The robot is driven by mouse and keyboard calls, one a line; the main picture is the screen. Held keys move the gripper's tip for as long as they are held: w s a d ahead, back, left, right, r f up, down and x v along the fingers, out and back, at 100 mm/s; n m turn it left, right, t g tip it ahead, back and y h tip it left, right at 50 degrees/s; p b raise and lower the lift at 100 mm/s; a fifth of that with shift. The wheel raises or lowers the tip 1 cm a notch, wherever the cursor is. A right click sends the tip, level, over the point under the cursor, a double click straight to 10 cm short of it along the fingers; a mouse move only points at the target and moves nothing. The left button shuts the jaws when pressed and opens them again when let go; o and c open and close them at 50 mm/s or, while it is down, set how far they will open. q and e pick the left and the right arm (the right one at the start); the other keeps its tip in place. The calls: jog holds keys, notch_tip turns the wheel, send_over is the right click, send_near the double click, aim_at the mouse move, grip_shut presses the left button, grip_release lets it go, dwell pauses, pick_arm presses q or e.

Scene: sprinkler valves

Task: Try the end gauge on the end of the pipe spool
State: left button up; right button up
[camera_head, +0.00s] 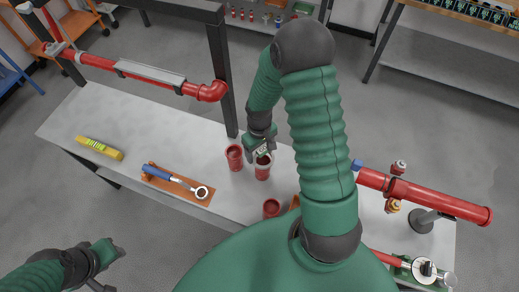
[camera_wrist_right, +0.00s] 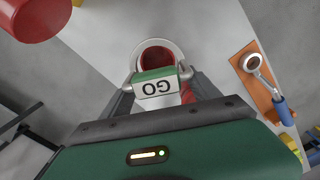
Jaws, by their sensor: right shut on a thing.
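The end gauge (camera_wrist_right: 157,86) is a small block marked GO with a green edge. A pale ring (camera_wrist_right: 158,44) with a red inside shows just beyond it. My right gripper (camera_head: 262,150) is shut on the gauge, close over a short red cylinder (camera_head: 263,173) on the bench. Whether the ring is around that cylinder or above it, I cannot tell. A long red pipe (camera_head: 440,200), which looks like the pipe spool, lies at the right on a stand, apart from the gripper. My left gripper (camera_head: 100,284) is at the lower left, its fingers cut off by the frame.
Other short red cylinders stand near, one left (camera_head: 235,157) and one nearer me (camera_head: 271,209). A blue-handled wrench (camera_head: 175,180) lies on an orange holder. A yellow level (camera_head: 99,148) lies farther left.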

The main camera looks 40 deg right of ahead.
jog(key=shift+f+b, duration=1.3)
jog(key=shift+f, duration=0.7)
jog(key=shift+r, duration=0.15)
dwell(0.5)
